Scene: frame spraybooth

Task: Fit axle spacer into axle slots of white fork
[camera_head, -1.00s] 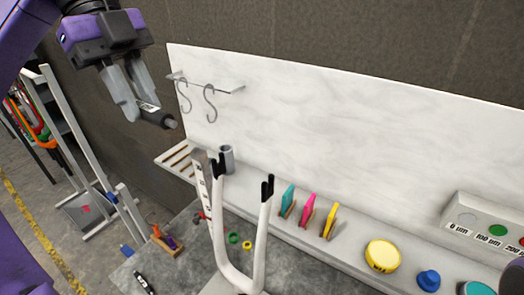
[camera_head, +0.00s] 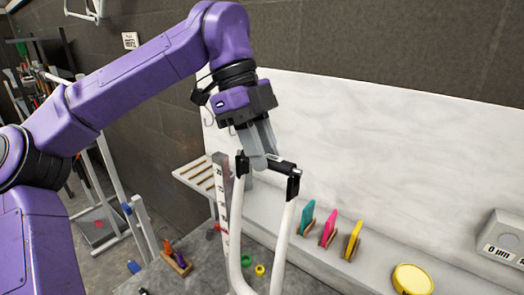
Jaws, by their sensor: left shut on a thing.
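The white fork (camera_head: 283,245) stands upright on the bench with its two prongs up. Its left black slotted tip (camera_head: 241,166) and right black slotted tip (camera_head: 293,186) show at the prong tops. My left gripper (camera_head: 260,153) comes down from above and is shut on the dark axle spacer (camera_head: 281,164), near its left part. The spacer lies across the gap between the two tips, its right end at the right tip. The fingers hide part of its left end. I cannot tell whether it sits inside the slots. My right gripper is out of view.
A ruler-like upright (camera_head: 221,200) stands just left of the fork. A slatted shelf (camera_head: 197,177) is behind it at left. Teal, pink and yellow pieces (camera_head: 329,233) stand on the ledge to the right. A yellow disc (camera_head: 412,280) lies further right.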

